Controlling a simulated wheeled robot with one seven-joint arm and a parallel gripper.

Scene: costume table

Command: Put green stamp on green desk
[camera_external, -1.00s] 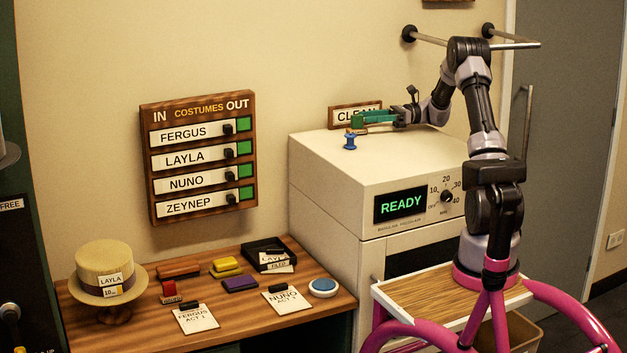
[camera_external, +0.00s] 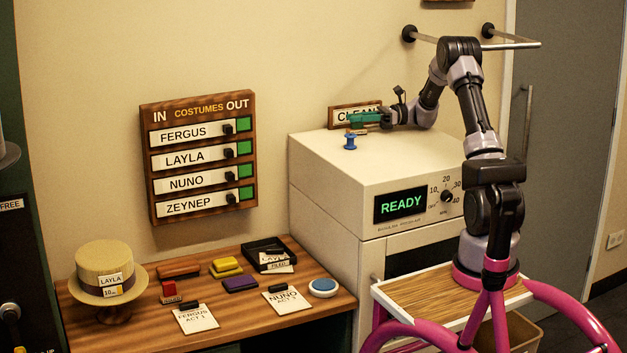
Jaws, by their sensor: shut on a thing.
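My gripper (camera_external: 360,118) is over the top of the cream machine (camera_external: 400,163), in front of the CLEAN sign. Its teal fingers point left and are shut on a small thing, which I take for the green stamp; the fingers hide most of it. A small brownish piece (camera_external: 358,131) shows just below the fingertips, and I cannot tell whether it touches the machine top. A blue stamp (camera_external: 349,142) stands upright on the machine just in front. I see no desk that is clearly green; the desk at the lower left has a brown wooden top (camera_external: 245,318).
The wooden desk holds a straw hat (camera_external: 104,267), a yellow pad (camera_external: 226,266), a purple pad (camera_external: 240,284), a black tray (camera_external: 268,248), clipboards (camera_external: 287,299) and a round blue-topped item (camera_external: 322,287). A COSTUMES board (camera_external: 200,158) hangs above. The machine's front top is clear.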

